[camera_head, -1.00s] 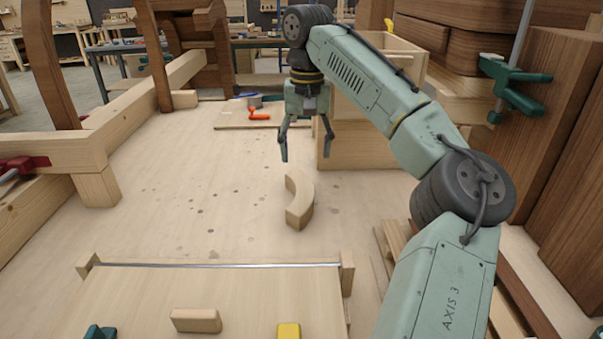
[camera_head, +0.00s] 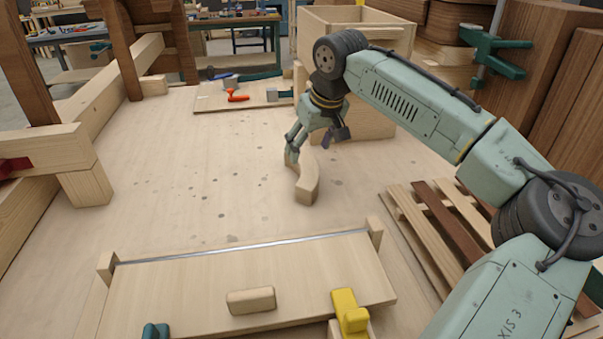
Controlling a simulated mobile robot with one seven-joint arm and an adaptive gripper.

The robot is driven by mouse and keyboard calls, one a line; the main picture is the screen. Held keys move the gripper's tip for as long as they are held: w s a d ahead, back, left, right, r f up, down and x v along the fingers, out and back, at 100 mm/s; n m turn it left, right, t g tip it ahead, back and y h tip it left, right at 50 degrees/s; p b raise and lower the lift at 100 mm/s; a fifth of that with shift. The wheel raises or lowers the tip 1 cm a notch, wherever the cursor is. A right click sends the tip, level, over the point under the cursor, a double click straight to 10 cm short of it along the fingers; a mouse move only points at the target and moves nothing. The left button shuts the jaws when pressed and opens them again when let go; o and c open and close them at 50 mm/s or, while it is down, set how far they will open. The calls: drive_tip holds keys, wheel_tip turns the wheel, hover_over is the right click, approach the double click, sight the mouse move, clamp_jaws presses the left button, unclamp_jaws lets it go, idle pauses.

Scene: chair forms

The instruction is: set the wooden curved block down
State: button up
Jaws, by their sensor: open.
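The wooden curved block (camera_head: 308,182) is a pale, arc-shaped piece on the workbench top (camera_head: 180,215), right of the middle of the bare area. My gripper (camera_head: 308,155) is tilted over the block's far end, with its fingers spread open. One finger overlaps the far end of the block in this view. I cannot tell whether it touches the block. The far end is partly hidden by the gripper.
In front lies a wooden board (camera_head: 190,280) with a metal edge, a small wooden block (camera_head: 251,300) and a yellow clamp piece (camera_head: 349,312). A slatted rack (camera_head: 425,230) is at right. A tool board (camera_head: 215,98) and wooden box (camera_head: 375,125) stand behind. The bench's left middle is clear.

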sight(305, 159)
drive_tip(key=b+x, duration=0.4)
drive_tip(key=x, duration=0.3)
drive_tip(key=shift+w, duration=0.15)
drive_tip(key=shift+r, duration=0.1)
drive_tip(key=shift+c, duration=0.4)
clamp_jaws()
drive_tip(key=shift+r, duration=0.15)
